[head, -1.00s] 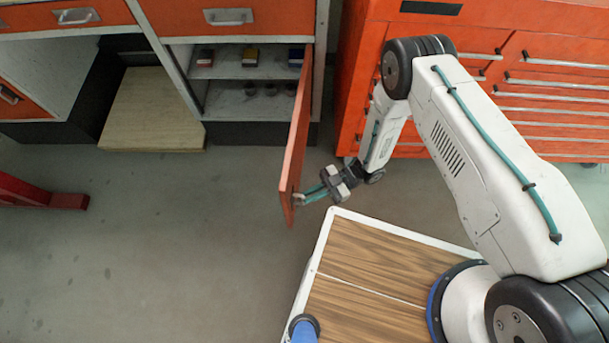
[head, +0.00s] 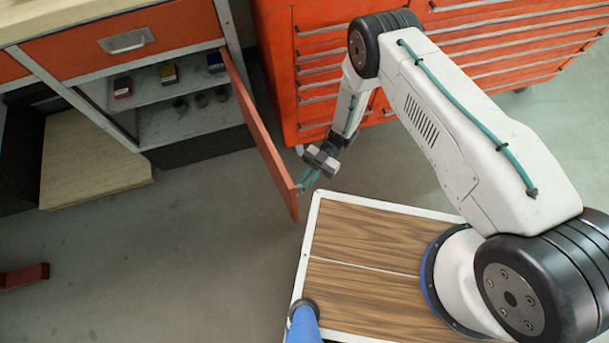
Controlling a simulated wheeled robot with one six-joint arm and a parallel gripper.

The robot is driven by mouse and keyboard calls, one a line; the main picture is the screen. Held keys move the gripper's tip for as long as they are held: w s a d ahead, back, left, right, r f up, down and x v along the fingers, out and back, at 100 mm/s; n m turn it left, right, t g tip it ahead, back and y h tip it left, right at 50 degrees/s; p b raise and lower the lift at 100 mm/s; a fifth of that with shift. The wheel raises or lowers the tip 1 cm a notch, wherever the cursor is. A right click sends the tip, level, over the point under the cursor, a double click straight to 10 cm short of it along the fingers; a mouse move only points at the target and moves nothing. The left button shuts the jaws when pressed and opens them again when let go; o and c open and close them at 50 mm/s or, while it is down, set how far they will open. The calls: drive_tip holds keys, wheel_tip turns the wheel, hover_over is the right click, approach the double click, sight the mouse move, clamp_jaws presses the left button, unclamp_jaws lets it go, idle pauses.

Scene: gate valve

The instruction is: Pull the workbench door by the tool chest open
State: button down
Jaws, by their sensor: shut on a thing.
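The orange workbench door (head: 262,135) stands swung out from the cabinet, hinged on its right side next to the tool chest. Behind it the shelves of the workbench (head: 125,43) are in plain view. My gripper (head: 305,182) is at the door's free edge, on the face towards the tool chest. It is shut on the door's handle (head: 301,187), which is small and mostly hidden by the fingers. The red tool chest (head: 320,75) stands to the right of the door, behind my arm.
Small boxes (head: 168,73) and dark cups (head: 201,100) stand on the cabinet shelves. A wooden board (head: 90,160) lies on the floor at the left. A red beam (head: 24,277) shows at the left edge. The floor (head: 190,250) in front of the door is clear.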

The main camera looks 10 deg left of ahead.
drive_tip(key=c, duration=1.5)
unclamp_jaws()
drive_tip(key=v, duration=0.7)
drive_tip(key=shift+w+d, duration=0.25)
drive_tip(key=shift+w, duration=0.05)
